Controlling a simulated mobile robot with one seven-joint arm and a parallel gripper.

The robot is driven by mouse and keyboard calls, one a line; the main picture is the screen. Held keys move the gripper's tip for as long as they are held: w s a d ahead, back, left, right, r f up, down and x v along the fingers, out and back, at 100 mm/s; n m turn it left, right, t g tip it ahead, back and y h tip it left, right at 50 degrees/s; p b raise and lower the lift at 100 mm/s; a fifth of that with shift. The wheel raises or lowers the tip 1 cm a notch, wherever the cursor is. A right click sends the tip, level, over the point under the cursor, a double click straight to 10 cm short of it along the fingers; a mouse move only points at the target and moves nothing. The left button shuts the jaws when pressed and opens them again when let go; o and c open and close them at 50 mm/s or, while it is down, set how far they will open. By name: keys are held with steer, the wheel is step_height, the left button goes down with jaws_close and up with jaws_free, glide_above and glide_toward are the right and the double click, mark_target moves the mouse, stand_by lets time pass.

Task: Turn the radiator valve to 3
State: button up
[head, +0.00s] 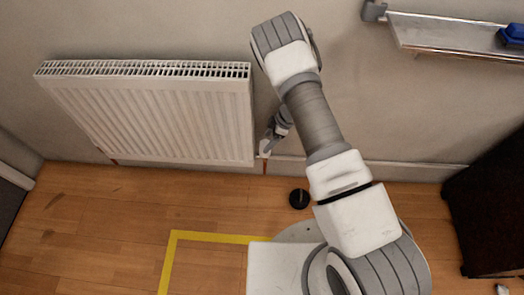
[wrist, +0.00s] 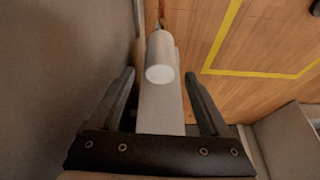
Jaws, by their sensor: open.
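The radiator valve (wrist: 160,58) is a white cylinder with a round end face, in the wrist view at upper middle. No number or mark on it is readable. My gripper (wrist: 160,76) is open, with one dark finger on each side of the valve in the picture and gaps on both sides. I cannot tell whether the fingertips reach past its end. In the head view the valve (head: 264,149) is a small white shape at the lower right corner of the white radiator (head: 160,115). My gripper is beside it, partly hidden behind my arm.
A pipe (head: 265,168) runs from the valve to the wooden floor. The wall is close behind. A round black object (head: 299,198) lies on the floor, near yellow tape (head: 205,236). A shelf (head: 450,35) is at upper right and a dark cabinet (head: 490,205) at right.

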mark_target(262, 147)
steer(key=b+x, duration=0.2)
steer(key=x, duration=0.4)
steer(key=shift+a+f, duration=0.1)
steer(key=shift+f, duration=0.05)
steer(key=shift+c, duration=0.2)
jaws_close()
steer(key=shift+r+m+t+p, duration=0.3)
steer(key=shift+m+t+p, duration=0.1)
steer(key=shift+m+p, duration=0.6)
steer(key=shift+w+f+m+t+p, duration=0.15)
steer(key=shift+m+t+p, duration=0.1)
steer(key=shift+m, duration=0.35)
steer(key=shift+w+f+m+t+p, duration=0.15)
steer(key=shift+m+t+p, duration=0.1)
steer(key=shift+m, duration=0.35)
steer(key=shift+s, duration=0.1)
steer(key=shift+o, duration=0.2)
jaws_free()
